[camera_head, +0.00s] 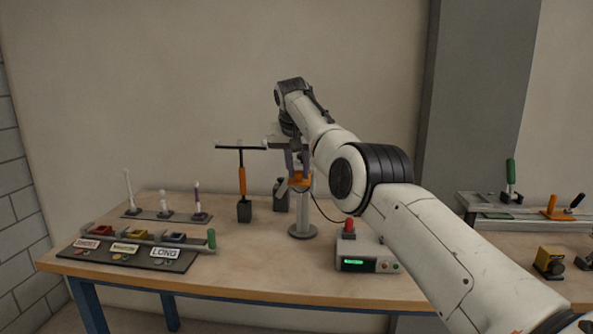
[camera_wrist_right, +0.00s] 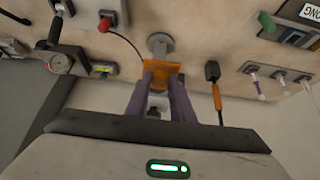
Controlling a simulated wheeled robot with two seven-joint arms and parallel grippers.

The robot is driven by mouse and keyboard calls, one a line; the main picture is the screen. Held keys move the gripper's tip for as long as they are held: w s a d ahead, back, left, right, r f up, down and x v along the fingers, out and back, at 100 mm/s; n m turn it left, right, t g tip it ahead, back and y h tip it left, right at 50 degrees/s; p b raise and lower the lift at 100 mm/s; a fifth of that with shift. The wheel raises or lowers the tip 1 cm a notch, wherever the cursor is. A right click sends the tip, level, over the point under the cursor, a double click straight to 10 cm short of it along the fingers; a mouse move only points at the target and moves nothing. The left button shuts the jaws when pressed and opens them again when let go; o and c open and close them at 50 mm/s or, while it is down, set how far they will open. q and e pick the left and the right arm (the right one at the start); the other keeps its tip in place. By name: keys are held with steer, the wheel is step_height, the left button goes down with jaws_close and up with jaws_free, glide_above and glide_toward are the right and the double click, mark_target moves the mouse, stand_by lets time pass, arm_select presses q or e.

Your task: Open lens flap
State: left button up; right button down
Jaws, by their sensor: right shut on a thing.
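An orange flap (camera_head: 300,182) sits on a pale upright stand (camera_head: 303,215) with a round grey foot, near the back middle of the table. My right gripper (camera_head: 298,168) reaches down to it from above and is shut on it. In the right wrist view the orange flap (camera_wrist_right: 161,74) lies at the tips of the two purple-grey fingers (camera_wrist_right: 164,90), and the stand's round foot (camera_wrist_right: 160,43) shows beyond. The arm and fingers hide part of the stand's top. My left gripper is not in view.
A box with a red button (camera_head: 367,253) stands right of the stand, with a dark cable nearby. Left of it are an orange-handled T-shaped tool (camera_head: 242,182) and a dark weight-like object (camera_head: 281,196). A labelled sorting tray (camera_head: 140,250) lies front left. The table's front middle is clear.

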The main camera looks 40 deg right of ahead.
steer(key=c, duration=1.6)
jaws_free()
steer(key=shift+f, duration=0.1)
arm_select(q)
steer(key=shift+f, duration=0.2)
arm_select(e)
steer(key=shift+o, duration=0.2)
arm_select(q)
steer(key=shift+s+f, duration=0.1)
arm_select(e)
steer(key=shift+a+r+b, duration=0.1)
steer(key=shift+r+b, duration=0.15)
steer(key=shift+b, duration=0.15)
steer(key=b+v, duration=0.2)
steer(key=shift+s+a+r, duration=0.1)
steer(key=shift+s+r, duration=0.05)
steer(key=shift+r, duration=0.05)
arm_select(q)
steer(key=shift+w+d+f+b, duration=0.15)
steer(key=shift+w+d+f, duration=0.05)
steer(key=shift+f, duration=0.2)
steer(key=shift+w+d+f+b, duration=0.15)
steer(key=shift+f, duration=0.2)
arm_select(e)
steer(key=v, duration=0.7)
steer(key=shift+r, duration=0.2)
